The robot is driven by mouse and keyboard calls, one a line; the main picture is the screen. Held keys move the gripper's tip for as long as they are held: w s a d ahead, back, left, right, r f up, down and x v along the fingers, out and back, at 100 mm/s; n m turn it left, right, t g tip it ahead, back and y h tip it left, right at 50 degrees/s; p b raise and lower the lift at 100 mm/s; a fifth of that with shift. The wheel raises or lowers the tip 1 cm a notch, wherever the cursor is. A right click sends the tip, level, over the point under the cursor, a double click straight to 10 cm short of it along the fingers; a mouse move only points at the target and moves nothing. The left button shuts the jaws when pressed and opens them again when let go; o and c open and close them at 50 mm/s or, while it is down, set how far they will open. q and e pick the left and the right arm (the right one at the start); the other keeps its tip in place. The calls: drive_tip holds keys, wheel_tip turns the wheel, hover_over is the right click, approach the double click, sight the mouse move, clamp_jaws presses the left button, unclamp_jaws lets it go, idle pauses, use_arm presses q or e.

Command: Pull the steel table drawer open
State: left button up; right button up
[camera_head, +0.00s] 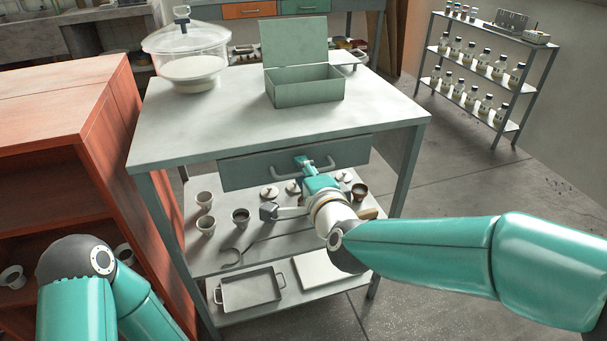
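The steel table (190,130) stands in the middle. Its grey drawer (240,172) sits under the front edge of the top, and its front looks about flush with the table; I see no clear gap. A bar handle (327,164) runs across the drawer front. My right gripper (303,164) is at the middle of this handle, its fingers overlapping the bar. Its body hides part of the bar and drawer front, so whether the fingers are closed on it is unclear. My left arm shows at the lower left, but its gripper is out of view.
A lidded glass jar (190,68) and an open green metal box (305,88) stand on the tabletop. The shelf below holds cups (205,200) and small items, with a tray (250,289) lower down. An orange cabinet (65,130) is close on the left.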

clamp_jaws()
drive_tip(key=shift+f, duration=0.1)
idle(0.4)
